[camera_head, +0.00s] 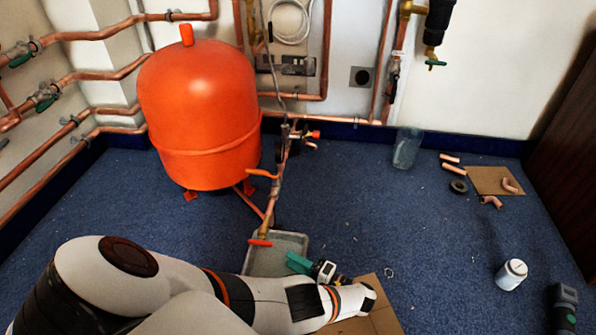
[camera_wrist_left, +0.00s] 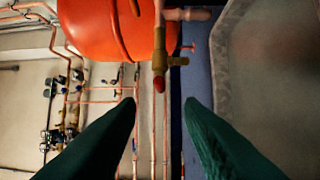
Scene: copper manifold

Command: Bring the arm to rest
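My left arm (camera_head: 180,285) reaches in from the lower left in the head view and bends back at the wrist. Its green-fingered left gripper (camera_head: 298,262) is low over the right edge of a grey tray (camera_head: 262,268), pointing left. In the left wrist view the two dark green fingers (camera_wrist_left: 160,102) stand apart with nothing held between them. Beyond them shows a brass valve with a red tip (camera_wrist_left: 160,84). A copper pipe with red-handled valves (camera_head: 272,200) rises from the tray. I do not see my right gripper.
An orange tank (camera_head: 200,115) stands behind the tray, beside wall pipes. A cardboard piece (camera_head: 375,310) lies under my wrist. To the right are a clear container (camera_head: 406,148), loose copper fittings, a white jar (camera_head: 511,274) and a dark tool-like object (camera_head: 564,308). Blue carpet between is open.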

